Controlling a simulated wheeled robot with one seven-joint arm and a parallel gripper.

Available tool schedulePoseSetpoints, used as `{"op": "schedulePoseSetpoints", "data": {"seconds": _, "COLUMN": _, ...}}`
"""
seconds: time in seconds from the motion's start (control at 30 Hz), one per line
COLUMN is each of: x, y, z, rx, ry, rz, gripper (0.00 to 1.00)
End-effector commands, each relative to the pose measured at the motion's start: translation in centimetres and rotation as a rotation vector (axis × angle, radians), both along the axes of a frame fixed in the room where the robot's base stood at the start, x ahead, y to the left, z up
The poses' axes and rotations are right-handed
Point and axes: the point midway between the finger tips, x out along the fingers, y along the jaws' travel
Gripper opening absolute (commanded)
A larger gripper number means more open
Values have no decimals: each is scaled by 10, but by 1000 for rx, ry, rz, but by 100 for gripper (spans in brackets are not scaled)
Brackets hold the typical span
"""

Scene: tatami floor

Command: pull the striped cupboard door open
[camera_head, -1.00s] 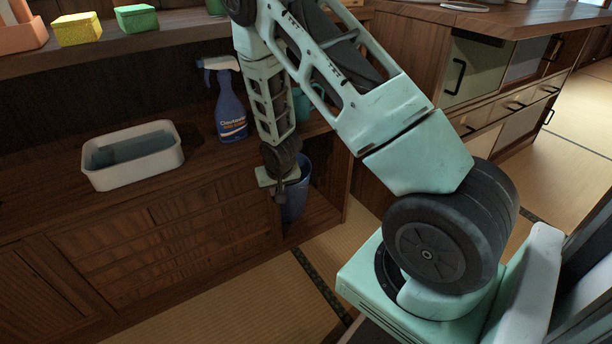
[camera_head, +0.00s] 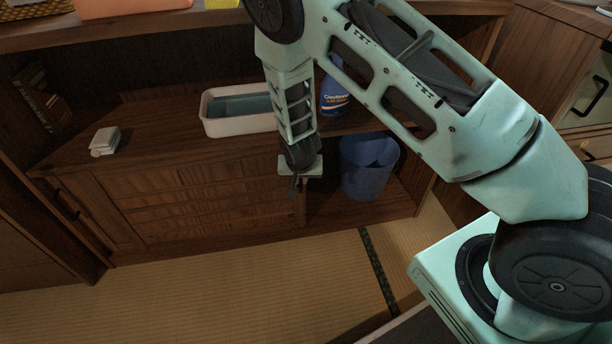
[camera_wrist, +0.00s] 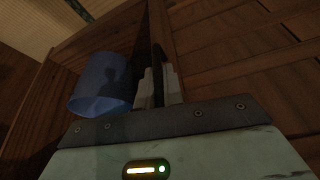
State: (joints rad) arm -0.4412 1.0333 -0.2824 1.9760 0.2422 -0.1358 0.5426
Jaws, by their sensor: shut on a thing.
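The striped cupboard door (camera_head: 215,208) is a brown wooden panel with slats, low in the cupboard beneath the counter. It looks about flush with the front; I cannot tell if it stands slightly ajar. In the wrist view the door (camera_wrist: 245,65) fills the right side. My gripper (camera_head: 297,184) is at the door's right edge. In the wrist view my gripper (camera_wrist: 158,88) is shut on a dark upright handle (camera_wrist: 157,62). The handle is mostly hidden by my gripper in the head view.
A blue bin (camera_head: 367,167) stands in the open compartment right of the door. A white basin (camera_head: 222,128), a blue spray bottle (camera_head: 333,98) and a small white object (camera_head: 104,141) are on the shelf above. Tatami floor (camera_head: 200,295) in front is clear.

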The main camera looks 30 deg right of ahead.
Motion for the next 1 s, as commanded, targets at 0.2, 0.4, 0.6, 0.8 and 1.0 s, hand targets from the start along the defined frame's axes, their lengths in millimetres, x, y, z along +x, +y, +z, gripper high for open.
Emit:
{"op": "schedulePoseSetpoints", "data": {"seconds": 0.2, "x": 0, "y": 0, "z": 0, "rx": 1, "ry": 0, "rz": 0, "gripper": 0}}
{"op": "schedulePoseSetpoints", "data": {"seconds": 0.4, "x": 1, "y": 0, "z": 0, "rx": 0, "ry": -1, "rz": 1, "gripper": 31}}
{"op": "schedulePoseSetpoints", "data": {"seconds": 0.6, "x": 0, "y": 0, "z": 2, "rx": 0, "ry": -1, "rz": 1, "gripper": 31}}
{"op": "schedulePoseSetpoints", "data": {"seconds": 0.8, "x": -8, "y": 5, "z": 27, "rx": 0, "ry": -2, "rz": 3, "gripper": 31}}
{"op": "schedulePoseSetpoints", "data": {"seconds": 1.0, "x": -23, "y": 12, "z": 71, "rx": 0, "ry": -4, "rz": 3, "gripper": 31}}
